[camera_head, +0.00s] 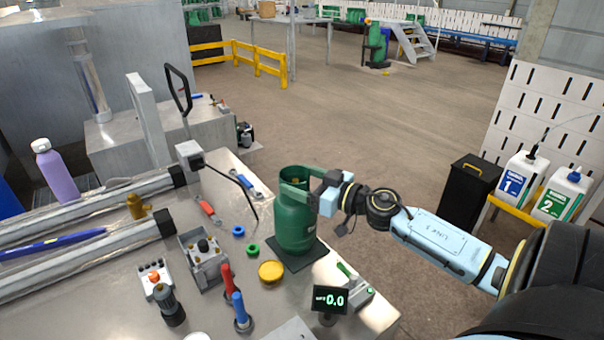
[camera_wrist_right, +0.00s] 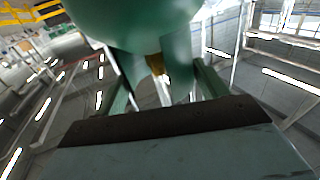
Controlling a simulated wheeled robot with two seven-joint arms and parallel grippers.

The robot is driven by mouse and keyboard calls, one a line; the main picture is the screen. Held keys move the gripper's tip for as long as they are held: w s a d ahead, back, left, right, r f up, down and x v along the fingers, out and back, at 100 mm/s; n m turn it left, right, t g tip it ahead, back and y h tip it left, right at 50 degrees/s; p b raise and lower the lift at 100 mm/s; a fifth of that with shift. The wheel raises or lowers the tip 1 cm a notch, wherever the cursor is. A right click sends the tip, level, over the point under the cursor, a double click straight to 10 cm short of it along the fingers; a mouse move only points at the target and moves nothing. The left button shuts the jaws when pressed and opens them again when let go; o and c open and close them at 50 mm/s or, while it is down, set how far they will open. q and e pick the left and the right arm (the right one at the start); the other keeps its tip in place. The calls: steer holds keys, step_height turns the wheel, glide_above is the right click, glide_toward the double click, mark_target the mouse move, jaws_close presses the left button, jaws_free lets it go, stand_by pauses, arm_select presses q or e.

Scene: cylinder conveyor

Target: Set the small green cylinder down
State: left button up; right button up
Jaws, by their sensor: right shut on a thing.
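The small green cylinder (camera_head: 294,224) is upright over the black square pad (camera_head: 318,250) on the metal table. Its base is at the pad; I cannot tell whether it touches. The small display (camera_head: 330,299) in front reads 0.0. My right gripper (camera_head: 308,190) is shut on the cylinder's upper collar, reaching in from the right. In the right wrist view the green body (camera_wrist_right: 150,22) fills the top middle, with brass (camera_wrist_right: 157,66) showing at its valve. My left gripper is not in view.
A yellow round cap (camera_head: 271,272), a green ring (camera_head: 253,249) and a blue ring (camera_head: 238,231) lie left of the pad. Red and blue handled tools (camera_head: 240,308) stand nearer. Conveyor rails (camera_head: 90,249) run at the left. A black bin (camera_head: 468,190) stands beyond the table at right.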

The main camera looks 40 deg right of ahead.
steer(key=shift+f, duration=0.1)
stand_by(0.3)
steer(key=o, duration=2)
steer(key=shift+f, duration=0.25)
steer(key=shift+o, duration=0.2)
steer(key=shift+s, duration=0.1)
steer(key=b+v, duration=0.1)
steer(key=v, duration=1.1)
steer(key=shift+r, duration=0.15)
